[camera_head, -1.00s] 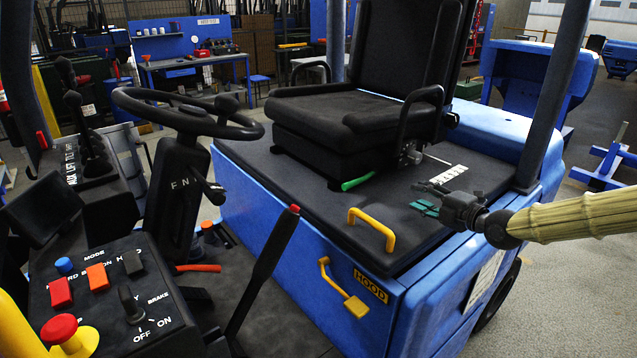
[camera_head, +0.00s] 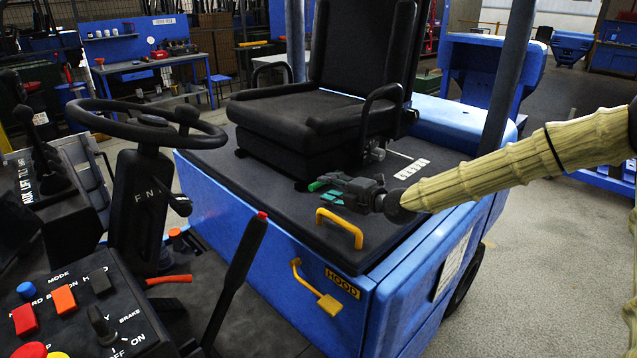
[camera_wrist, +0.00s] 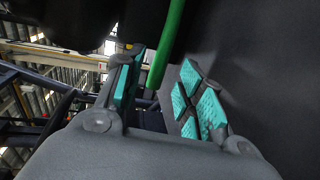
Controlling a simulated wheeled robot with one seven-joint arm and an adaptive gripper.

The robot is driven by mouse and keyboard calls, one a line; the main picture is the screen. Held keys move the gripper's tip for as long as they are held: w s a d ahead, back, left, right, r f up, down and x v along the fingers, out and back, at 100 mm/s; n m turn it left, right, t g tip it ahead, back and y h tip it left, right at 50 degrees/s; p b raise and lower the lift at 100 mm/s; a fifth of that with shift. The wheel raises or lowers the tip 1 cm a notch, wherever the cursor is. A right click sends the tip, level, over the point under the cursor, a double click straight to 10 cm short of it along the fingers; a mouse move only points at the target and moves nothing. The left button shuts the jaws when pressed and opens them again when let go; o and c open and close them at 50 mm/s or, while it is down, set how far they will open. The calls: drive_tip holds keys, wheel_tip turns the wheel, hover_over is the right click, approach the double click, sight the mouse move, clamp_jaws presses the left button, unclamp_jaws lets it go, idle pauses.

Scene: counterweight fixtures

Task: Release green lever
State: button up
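The green lever (camera_head: 317,186) sticks out from under the front of the black seat, just above the black hood. In the head view only its tip shows, at the left end of my gripper (camera_head: 331,189); the rest is hidden behind the gripper. In the wrist view the green lever (camera_wrist: 167,45) enters from the top, and its lower end lies between my two teal-padded fingers (camera_wrist: 155,95). The fingers are apart. A dark gap shows on the right of the lever, and I cannot tell whether the left finger touches it.
A yellow handle (camera_head: 340,226) stands on the hood in front of my gripper. The seat (camera_head: 310,110) and its armrest (camera_head: 370,105) rise behind it. A yellow latch (camera_head: 318,290) hangs on the blue front panel. A black lever (camera_head: 240,270) stands at left.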

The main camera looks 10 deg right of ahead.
sight(321, 185)
drive_tip(key=shift+p+x, duration=0.6)
drive_tip(key=shift+x, duration=1.95)
clamp_jaws()
